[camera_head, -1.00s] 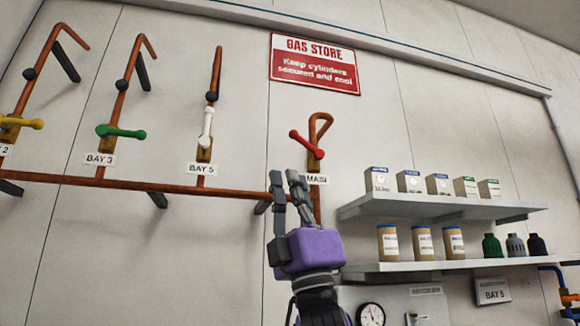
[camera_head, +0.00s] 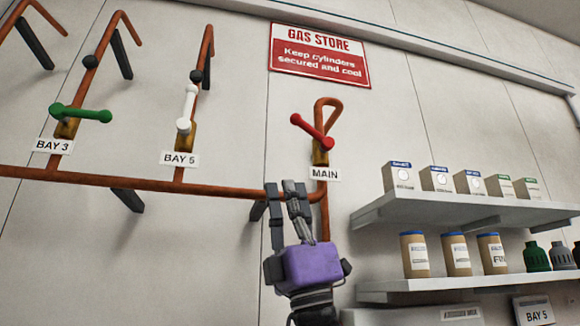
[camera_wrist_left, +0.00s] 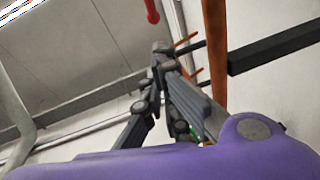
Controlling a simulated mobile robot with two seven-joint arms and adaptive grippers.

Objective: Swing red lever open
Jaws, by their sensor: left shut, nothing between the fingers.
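The red lever (camera_head: 312,131) sits on a brass valve body (camera_head: 320,158) on the copper pipe above the MAIN label (camera_head: 325,174). It slants from upper left to lower right. My left gripper (camera_head: 281,186), with a purple body, is below and a little left of the lever, pointing up, shut and empty. It is apart from the lever. In the left wrist view the red lever end (camera_wrist_left: 152,12) shows at the top, beyond the shut fingertips (camera_wrist_left: 162,50). My right gripper is not in view.
A horizontal copper pipe (camera_head: 100,182) runs behind my left gripper. A white lever (camera_head: 187,108) and a green lever (camera_head: 80,113) stand to the left. Shelves (camera_head: 440,208) with boxes and jars are at the right. A red GAS STORE sign (camera_head: 319,55) hangs above.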

